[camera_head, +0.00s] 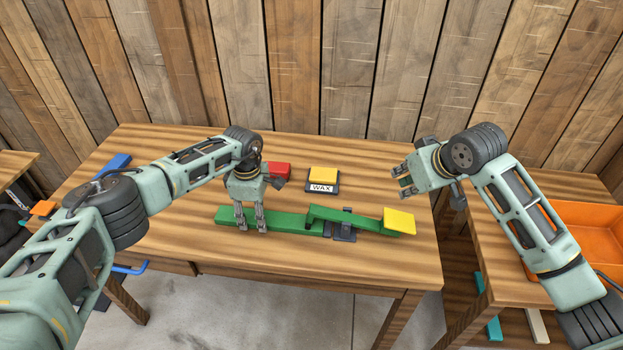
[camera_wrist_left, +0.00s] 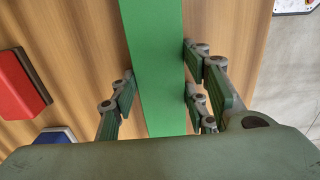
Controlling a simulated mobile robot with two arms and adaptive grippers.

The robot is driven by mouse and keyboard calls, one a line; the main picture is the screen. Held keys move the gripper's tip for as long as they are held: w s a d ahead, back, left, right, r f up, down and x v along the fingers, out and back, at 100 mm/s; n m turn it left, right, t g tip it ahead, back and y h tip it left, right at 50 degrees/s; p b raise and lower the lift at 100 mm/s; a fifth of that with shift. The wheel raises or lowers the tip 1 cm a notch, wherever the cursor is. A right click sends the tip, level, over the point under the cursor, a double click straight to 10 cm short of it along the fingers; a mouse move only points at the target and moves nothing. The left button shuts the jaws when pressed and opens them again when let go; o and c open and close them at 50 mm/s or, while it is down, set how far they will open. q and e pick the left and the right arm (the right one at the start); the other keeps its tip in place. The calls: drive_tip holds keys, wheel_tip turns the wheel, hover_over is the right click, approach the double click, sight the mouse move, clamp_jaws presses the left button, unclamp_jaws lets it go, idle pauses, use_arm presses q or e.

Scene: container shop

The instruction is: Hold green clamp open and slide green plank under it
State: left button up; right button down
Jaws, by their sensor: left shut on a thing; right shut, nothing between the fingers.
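The green plank (camera_head: 285,222) lies flat on the wooden table, its right end at the green clamp (camera_head: 345,216). The clamp has a dark base and a raised green lever, with a yellow pad (camera_head: 399,220) at its right end. My left gripper (camera_head: 250,228) is shut on the plank near its left end. In the left wrist view the fingers stand on both sides of the plank (camera_wrist_left: 157,60). My right gripper (camera_head: 398,182) is shut and empty, above the table's right edge, apart from the clamp. Whether the plank is under the clamp cannot be told.
A red block (camera_head: 279,169) and a yellow block (camera_head: 323,174) on a base marked WAX sit behind the plank. An orange bin (camera_head: 590,235) stands on the right-hand table. A blue piece (camera_head: 110,165) lies at the back left. The table front is clear.

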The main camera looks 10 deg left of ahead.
use_arm(q)
drive_tip(key=shift+w+d+r, duration=0.1)
drive_tip(key=shift+d, duration=0.2)
drive_tip(key=o, duration=1.4)
drive_tip(key=shift+a, duration=0.1)
drive_tip(key=shift+a, duration=0.1)
